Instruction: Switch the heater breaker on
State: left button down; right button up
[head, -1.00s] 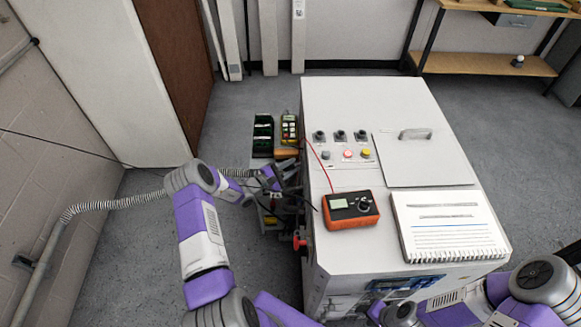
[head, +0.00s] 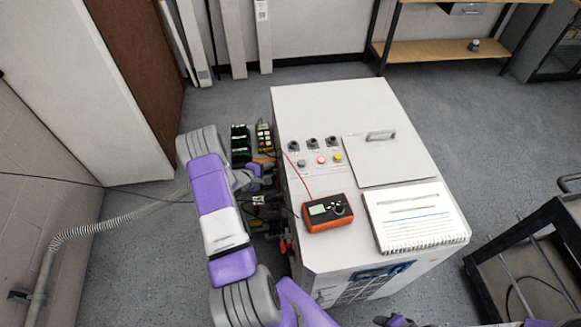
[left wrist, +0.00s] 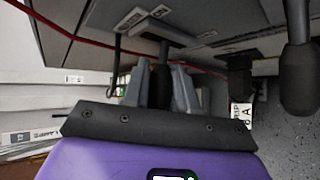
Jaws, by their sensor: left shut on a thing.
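In the left wrist view my left gripper (left wrist: 160,76) has its two grey fingers closed on either side of a dark breaker handle (left wrist: 160,88), which sticks out from the grey cabinet side. I cannot read which breaker it is, nor whether it is on or off. Two more black handles stand to the right, a nearer one (left wrist: 300,85) and a farther one (left wrist: 241,77). In the head view my left forearm reaches to the left side of the white cabinet (head: 320,105) and hides much of the contact. My right gripper is not clearly visible.
An orange meter (head: 328,212) and a spiral notebook (head: 415,215) lie on the cabinet top. A red lead runs from the meter over its left edge. Dark bins (head: 240,143) stand left of the cabinet. A black cart (head: 530,270) is at the right.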

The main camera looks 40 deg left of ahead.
pick_arm(q)
jog(key=shift+w+r+m+g+y, duration=0.1)
jog(key=shift+r+m+g+y, duration=0.25)
jog(key=shift+g, duration=0.35)
jog(key=shift+d+r+m+g+y+b, duration=0.1)
jog(key=shift+r+m+g+y+b, duration=0.3)
jog(key=shift+g+b, duration=0.45)
jog(key=shift+w, duration=0.1)
jog(key=c, duration=1)
grip_release()
jog(key=v, duration=0.7)
jog(key=shift+s+r+p, duration=0.2)
jog(key=shift+r+p, duration=0.05)
jog(key=shift+p, duration=0.1)
